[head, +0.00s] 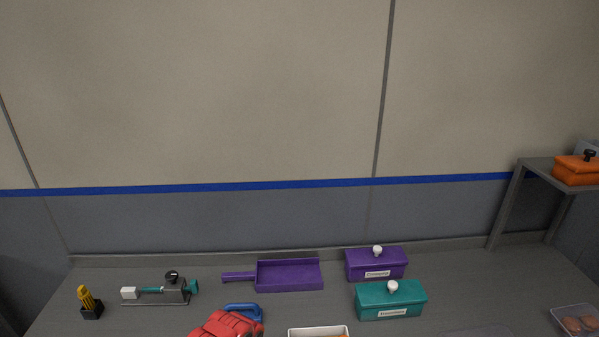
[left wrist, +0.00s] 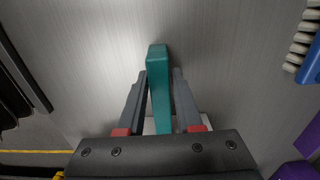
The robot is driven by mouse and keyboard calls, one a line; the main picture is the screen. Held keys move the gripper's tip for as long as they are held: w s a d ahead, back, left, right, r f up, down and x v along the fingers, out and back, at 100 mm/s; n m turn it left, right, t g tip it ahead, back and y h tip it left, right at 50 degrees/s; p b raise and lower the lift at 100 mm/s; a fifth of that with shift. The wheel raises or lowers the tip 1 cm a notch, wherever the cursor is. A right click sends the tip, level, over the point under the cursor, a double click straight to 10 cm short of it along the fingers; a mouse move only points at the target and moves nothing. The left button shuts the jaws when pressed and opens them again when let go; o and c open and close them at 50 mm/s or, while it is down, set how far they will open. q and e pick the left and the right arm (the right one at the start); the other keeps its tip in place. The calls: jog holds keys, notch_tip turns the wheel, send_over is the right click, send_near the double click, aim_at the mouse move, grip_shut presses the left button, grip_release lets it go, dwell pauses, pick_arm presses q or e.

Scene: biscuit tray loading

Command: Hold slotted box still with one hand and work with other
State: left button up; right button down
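In the left wrist view my left gripper (left wrist: 160,74) has its two grey fingers close against both sides of a teal bar (left wrist: 158,62). It looks shut on the bar, which sticks out past the fingertips. A little white shows behind the bar between the fingers. My right gripper is in neither view. I cannot tell for sure which thing is the slotted box. A white open-topped box (head: 290,332) is cut off at the head view's bottom edge, and a small black holder (head: 93,313) with yellow sticks stands at the left.
A purple scoop (head: 290,276), purple lidded box (head: 375,264) and teal lidded box (head: 390,300) stand toward the back. A grey clamp-like device (head: 174,291) is at left. A clear tub (head: 575,310) and raised shelf (head: 541,167) are right. A blue brush (left wrist: 313,64) lies beside my left gripper.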

pick_arm(q)
jog(key=o, duration=0.4)
jog(key=shift+c, duration=0.2)
